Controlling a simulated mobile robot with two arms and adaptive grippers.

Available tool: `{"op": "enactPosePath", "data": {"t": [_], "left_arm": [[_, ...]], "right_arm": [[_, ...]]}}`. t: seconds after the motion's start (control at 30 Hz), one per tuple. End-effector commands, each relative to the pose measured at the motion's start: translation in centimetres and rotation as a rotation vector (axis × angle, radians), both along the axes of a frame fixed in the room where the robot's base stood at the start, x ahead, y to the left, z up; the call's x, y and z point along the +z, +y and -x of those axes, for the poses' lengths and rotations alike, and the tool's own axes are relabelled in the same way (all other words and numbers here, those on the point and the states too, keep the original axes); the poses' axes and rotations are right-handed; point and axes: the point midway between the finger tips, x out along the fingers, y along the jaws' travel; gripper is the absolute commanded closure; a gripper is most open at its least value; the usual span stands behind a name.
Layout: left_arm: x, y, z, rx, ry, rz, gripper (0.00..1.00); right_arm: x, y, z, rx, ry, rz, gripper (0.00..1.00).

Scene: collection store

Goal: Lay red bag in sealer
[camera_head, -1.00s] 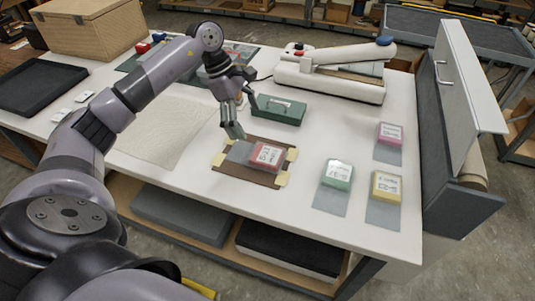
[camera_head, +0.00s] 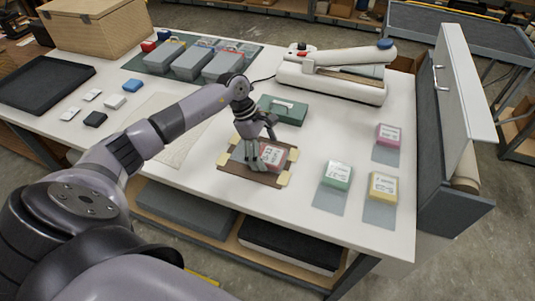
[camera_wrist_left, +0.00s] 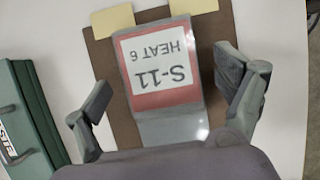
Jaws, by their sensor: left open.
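The red bag (camera_head: 273,156) lies on a brown board (camera_head: 227,168) with pale tape at its corners. In the left wrist view the red bag (camera_wrist_left: 165,62) has a white label reading "S-11 HEAT 6", upside down, and a clear grey end toward my gripper. My left gripper (camera_head: 262,150) is open just above the bag, partly hiding it. In the left wrist view its fingers (camera_wrist_left: 165,105) stand on either side of the bag, apart from it. The white sealer (camera_head: 330,82) stands at the back right, with a blue knob on its arm. My right gripper is not in view.
A green box with a handle (camera_head: 283,110) stands between the board and the sealer. Green (camera_head: 337,175), yellow (camera_head: 382,187) and pink (camera_head: 388,137) bags lie to the right. Grey bins (camera_head: 185,62) stand at the back left. A white cabinet panel (camera_head: 463,85) rises at the right edge.

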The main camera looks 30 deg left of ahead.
Motion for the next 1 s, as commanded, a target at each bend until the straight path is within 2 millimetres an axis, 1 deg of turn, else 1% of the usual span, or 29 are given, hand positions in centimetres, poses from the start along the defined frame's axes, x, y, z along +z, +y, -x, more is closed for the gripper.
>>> {"op": "enactPosePath", "data": {"t": [0.1,0.4,0.9,0.93,1.0], "left_arm": [[-0.01,0.02,-0.01,0.000,0.000,0.000,0.11],[0.03,0.03,0.00,0.000,0.000,0.000,0.31],[0.09,0.03,-0.02,0.000,-0.001,0.000,0.65],[0.09,0.03,-0.02,0.000,-0.001,0.000,0.67],[0.09,0.03,-0.02,0.000,-0.001,0.000,0.67]], "right_arm": [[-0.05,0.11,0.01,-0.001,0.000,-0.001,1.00],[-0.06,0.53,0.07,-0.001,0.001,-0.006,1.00],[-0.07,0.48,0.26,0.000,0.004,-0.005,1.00],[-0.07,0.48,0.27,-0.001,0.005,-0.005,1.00],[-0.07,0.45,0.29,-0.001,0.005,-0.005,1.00]]}}
